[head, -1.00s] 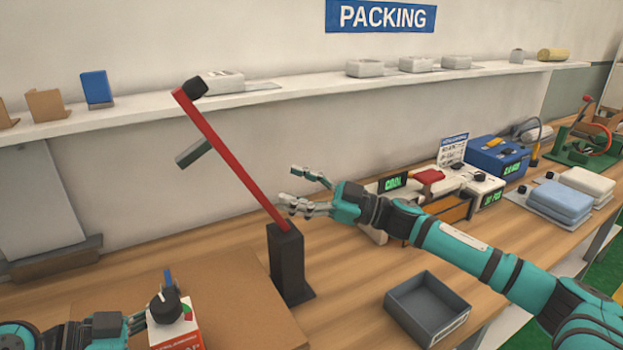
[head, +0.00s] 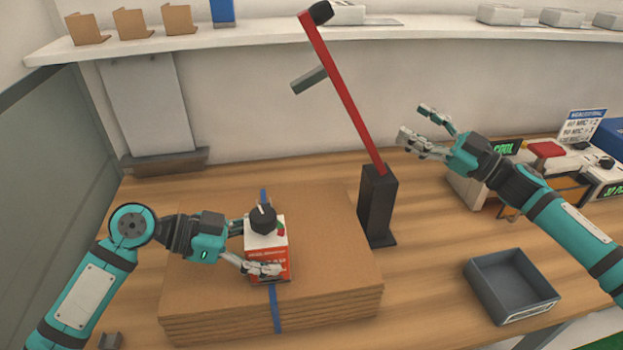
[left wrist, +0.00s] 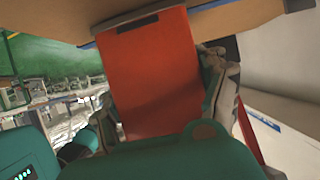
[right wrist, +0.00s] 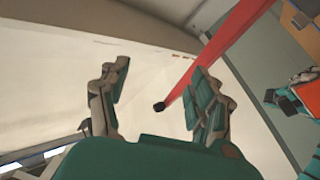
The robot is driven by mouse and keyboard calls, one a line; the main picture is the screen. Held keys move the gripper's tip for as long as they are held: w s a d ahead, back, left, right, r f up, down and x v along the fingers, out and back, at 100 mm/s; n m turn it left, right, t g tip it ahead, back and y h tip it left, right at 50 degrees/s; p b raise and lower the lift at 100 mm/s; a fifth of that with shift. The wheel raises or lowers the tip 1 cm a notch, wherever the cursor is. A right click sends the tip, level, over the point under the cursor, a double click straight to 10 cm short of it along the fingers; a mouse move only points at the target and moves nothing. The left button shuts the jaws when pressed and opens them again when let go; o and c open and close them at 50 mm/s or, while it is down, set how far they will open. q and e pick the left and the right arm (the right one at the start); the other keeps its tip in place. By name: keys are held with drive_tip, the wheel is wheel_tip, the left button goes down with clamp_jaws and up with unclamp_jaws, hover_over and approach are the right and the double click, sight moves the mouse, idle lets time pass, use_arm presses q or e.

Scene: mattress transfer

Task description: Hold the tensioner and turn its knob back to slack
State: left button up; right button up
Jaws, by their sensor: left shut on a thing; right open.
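The tensioner (head: 267,262) is a red and white box with a black knob (head: 263,219) on top. It stands upright on a stack of flat cardboard (head: 330,270), over a blue strap (head: 276,315). My left gripper (head: 262,248) is shut on the tensioner from the left; its red body fills the left wrist view (left wrist: 155,75). The knob carries a pale pointer line, and a green and red mark shows beside it. My right gripper (head: 414,124) is open and empty in the air, right of the red lever; its spread fingers show in the right wrist view (right wrist: 155,100).
A red lever (head: 345,100) rises from a black post (head: 377,205) between the stack and my right gripper. A grey tray (head: 510,285) sits at the front right. Machines with green displays (head: 505,148) stand further right. A shelf (head: 270,35) runs along the wall.

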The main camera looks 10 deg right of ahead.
drive_tip(key=s+a+f+g, duration=0.25)
drive_tip(key=s+a, duration=0.45)
drive_tip(key=a, duration=0.4)
drive_tip(key=m+g, duration=0.1)
drive_tip(key=g, duration=0.2)
approach(276, 223)
drive_tip(key=shift+y, duration=0.4)
drive_tip(key=x, duration=1.2)
drive_tip(key=shift+w+f, duration=0.1)
drive_tip(key=shift+f, duration=0.1)
drive_tip(key=c, duration=1.2)
drive_tip(key=shift+c, duration=0.2)
drive_tip(key=shift+a+n+g+y, duration=0.15)
drive_tip(key=shift+n+g+y, duration=0.2)
drive_tip(key=shift+g, duration=0.3)
